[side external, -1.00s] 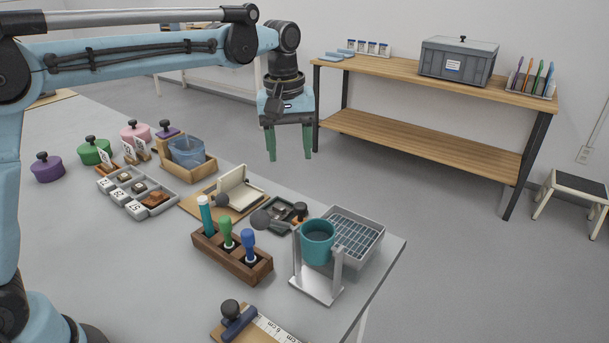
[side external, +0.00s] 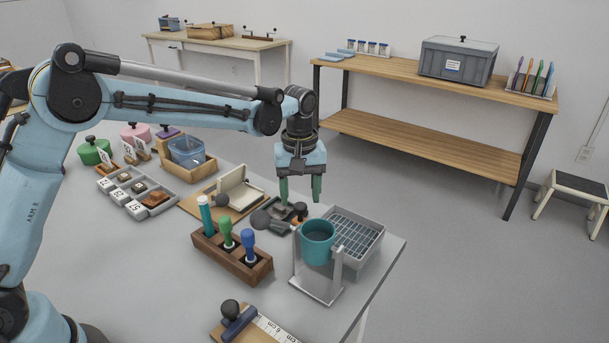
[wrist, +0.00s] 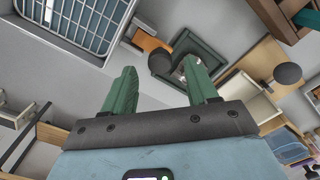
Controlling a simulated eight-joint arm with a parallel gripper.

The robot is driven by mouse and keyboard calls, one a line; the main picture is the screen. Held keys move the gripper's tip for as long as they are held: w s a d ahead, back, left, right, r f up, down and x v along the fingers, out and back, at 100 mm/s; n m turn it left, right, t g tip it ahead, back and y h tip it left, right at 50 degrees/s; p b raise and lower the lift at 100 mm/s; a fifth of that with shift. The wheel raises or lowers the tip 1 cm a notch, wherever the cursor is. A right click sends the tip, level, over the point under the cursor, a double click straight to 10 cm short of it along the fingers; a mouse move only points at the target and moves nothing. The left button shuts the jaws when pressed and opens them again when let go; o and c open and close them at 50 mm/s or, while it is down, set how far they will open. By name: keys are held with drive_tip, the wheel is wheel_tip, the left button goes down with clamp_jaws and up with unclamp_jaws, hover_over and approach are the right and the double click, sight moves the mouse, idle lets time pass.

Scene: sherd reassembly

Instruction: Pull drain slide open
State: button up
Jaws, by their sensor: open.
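My gripper (side external: 301,196) is open and empty, with green fingers pointing down above the table's far right part. In the wrist view its fingers (wrist: 160,72) are apart. Below them is a small dark green tray (wrist: 206,49) with a black round knob (wrist: 160,63) and an orange-brown piece (wrist: 151,44) at its side. This knob also shows in the side view (side external: 300,208), near the fingertips; I cannot tell whether they touch. A grey basin (side external: 372,251) with a barred grid (side external: 355,230) stands to the right. No part is clearly recognizable as the drain slide.
A teal cup (side external: 318,241) on a metal stand (side external: 318,287) is in front of the basin. A wooden rack (side external: 232,256) with upright coloured-handled tools stands left of it.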

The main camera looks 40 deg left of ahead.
drive_tip(key=shift+f, duration=1.2)
drive_tip(key=shift+c, duration=0.4)
clamp_jaws()
